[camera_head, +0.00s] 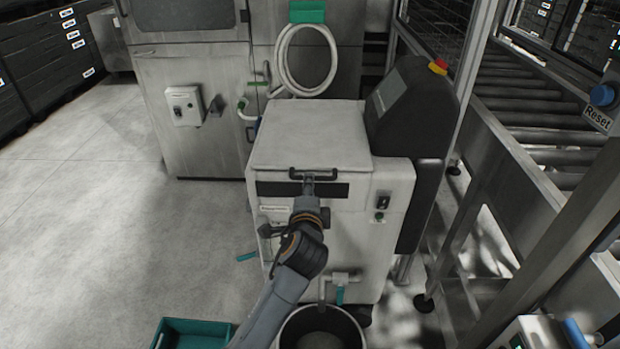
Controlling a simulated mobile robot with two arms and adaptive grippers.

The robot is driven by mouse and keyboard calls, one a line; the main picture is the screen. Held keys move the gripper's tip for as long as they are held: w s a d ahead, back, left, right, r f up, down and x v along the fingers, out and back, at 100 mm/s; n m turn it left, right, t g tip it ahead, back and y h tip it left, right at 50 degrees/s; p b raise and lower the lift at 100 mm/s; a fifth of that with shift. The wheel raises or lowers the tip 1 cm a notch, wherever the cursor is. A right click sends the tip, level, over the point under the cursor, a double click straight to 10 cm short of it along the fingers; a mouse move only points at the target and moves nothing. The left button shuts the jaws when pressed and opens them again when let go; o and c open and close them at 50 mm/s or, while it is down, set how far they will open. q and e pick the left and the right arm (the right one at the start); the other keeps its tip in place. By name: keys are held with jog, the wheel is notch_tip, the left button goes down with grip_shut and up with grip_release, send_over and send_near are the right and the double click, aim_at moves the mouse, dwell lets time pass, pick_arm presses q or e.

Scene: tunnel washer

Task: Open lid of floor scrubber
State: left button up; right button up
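The floor scrubber (285,225) is the pale, boxy machine in the middle, with a dark rounded rear part (420,110) on its right. Its flat, light grey lid (312,138) lies down on top and looks shut. A dark bar handle (327,173) is at the lid's front edge. My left gripper (309,180) is at the middle of this handle, its arm coming up from the bottom left of centre. The fingertips overlap the handle, and I cannot tell whether they are closed on it. My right gripper is not in view.
A round bin (345,325) stands below the scrubber's front tap (340,280). A teal crate (190,324) is on the floor at the bottom. A steel cabinet (195,75) with a coiled hose (283,60) stands behind. A roller conveyor (540,118) runs on the right. The left floor is clear.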

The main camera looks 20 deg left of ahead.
pick_arm(q)
jog(key=x, duration=0.6)
jog(key=shift+w+a, duration=0.1)
jog(key=shift+w, duration=0.05)
grip_shut()
